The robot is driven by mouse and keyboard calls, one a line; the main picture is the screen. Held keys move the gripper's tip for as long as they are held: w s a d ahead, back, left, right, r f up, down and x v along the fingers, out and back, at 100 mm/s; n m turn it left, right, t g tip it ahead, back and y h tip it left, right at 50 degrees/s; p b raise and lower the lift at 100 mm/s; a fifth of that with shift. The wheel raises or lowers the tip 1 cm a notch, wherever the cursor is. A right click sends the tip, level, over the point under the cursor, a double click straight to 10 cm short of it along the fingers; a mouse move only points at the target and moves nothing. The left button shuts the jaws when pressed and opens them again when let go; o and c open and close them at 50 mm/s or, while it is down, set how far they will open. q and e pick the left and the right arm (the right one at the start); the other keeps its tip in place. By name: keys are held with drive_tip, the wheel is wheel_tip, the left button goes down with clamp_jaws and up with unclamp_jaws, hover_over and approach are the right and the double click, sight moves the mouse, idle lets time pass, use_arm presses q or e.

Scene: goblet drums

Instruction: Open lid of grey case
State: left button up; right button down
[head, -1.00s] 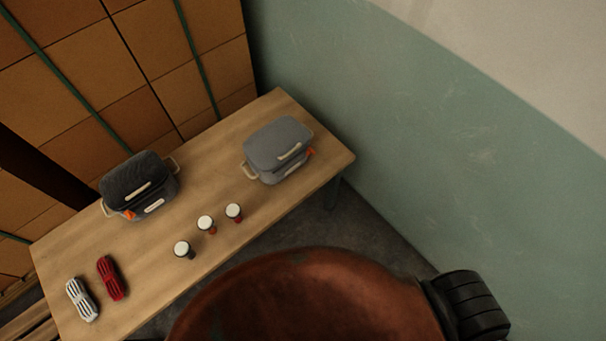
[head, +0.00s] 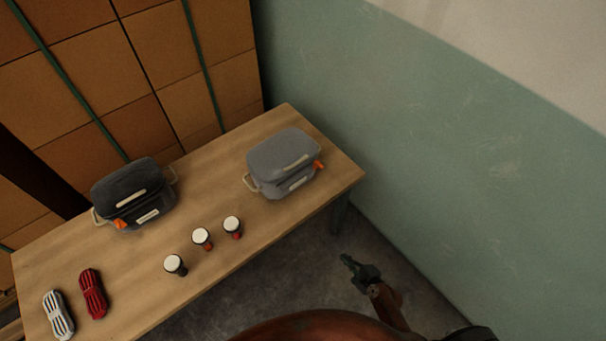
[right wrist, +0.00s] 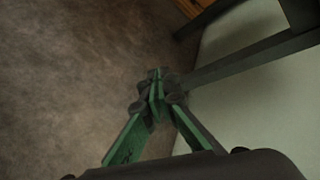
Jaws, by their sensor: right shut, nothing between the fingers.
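The grey case (head: 283,158) stands near the right end of the wooden table, with its lid closed. It has a light handle on the lid, a pale handle at its left side and an orange latch (head: 319,165) at its right. My right gripper (head: 346,260) is below and to the right of the case in the head view, over the floor and apart from the table. In the right wrist view its green fingers (right wrist: 155,85) meet, shut and empty. My left gripper is not in view.
A dark case (head: 134,195) stands at the table's left. Three small goblet drums (head: 201,238) stand near the front edge of the table (head: 235,270). A red rope bundle (head: 93,293) and a white one (head: 58,314) lie at left. A green wall (head: 430,160) rises at right.

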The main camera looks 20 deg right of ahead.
drive_tip(key=w+a+r+m+t+y+b, duration=0.1)
drive_tip(key=w+a+r+m+t+b, duration=0.2)
drive_tip(key=r, duration=0.7)
drive_tip(key=w+a+r+m+t+y+b, duration=0.15)
drive_tip(key=w+r+m, duration=0.3)
drive_tip(key=r, duration=0.55)
drive_tip(key=w+a+r+m+t+y+b, duration=0.1)
drive_tip(key=w+a+r+m+t+y, duration=0.2)
drive_tip(key=r, duration=0.7)
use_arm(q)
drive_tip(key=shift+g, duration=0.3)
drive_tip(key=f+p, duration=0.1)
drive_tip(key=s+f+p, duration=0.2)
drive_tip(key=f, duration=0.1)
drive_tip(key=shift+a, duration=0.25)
use_arm(e)
drive_tip(key=w+a+r, duration=0.1)
drive_tip(key=w+r, duration=0.2)
drive_tip(key=w, duration=0.3)
drive_tip(key=w+a+r+h, duration=0.1)
drive_tip(key=w+a+r, duration=0.1)
drive_tip(key=w, duration=0.4)
drive_tip(key=shift+r, duration=0.6)
